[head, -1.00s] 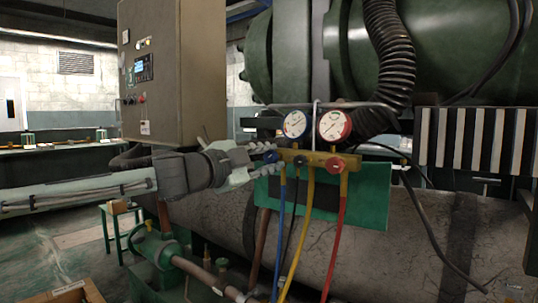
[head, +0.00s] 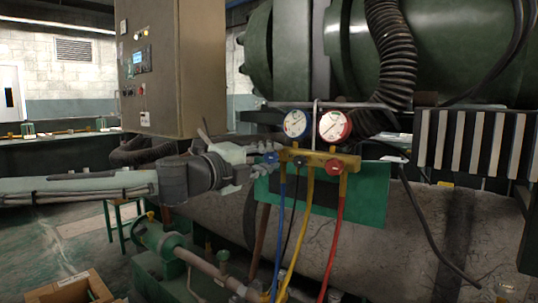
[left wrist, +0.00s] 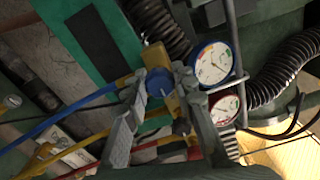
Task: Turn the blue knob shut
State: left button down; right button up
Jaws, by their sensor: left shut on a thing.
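The blue knob (head: 271,157) is on the left end of the brass gauge manifold (head: 318,160). My left gripper (head: 262,168) reaches it from the left and is shut on it. In the left wrist view the blue knob (left wrist: 159,82) sits between the two fingertips of my left gripper (left wrist: 158,88). The fingers partly hide the knob's sides. A blue-rimmed gauge (head: 297,124) and a red-rimmed gauge (head: 335,125) stand above the manifold. My right gripper is not in view.
A red knob (head: 334,165) is on the manifold's right side. Blue (head: 281,235), yellow (head: 304,225) and red hoses (head: 336,235) hang below. A green plate (head: 372,195) is behind them. A grey control cabinet (head: 170,70) stands behind my left arm.

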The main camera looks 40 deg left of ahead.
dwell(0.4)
pick_arm(q)
jog(key=c, duration=1.2)
grip_release()
jog(key=shift+s, duration=0.15)
jog(key=shift+s+r, duration=0.1)
jog(key=shift+s, duration=0.2)
jog(key=s, duration=1.1)
jog(key=shift+a, duration=0.45)
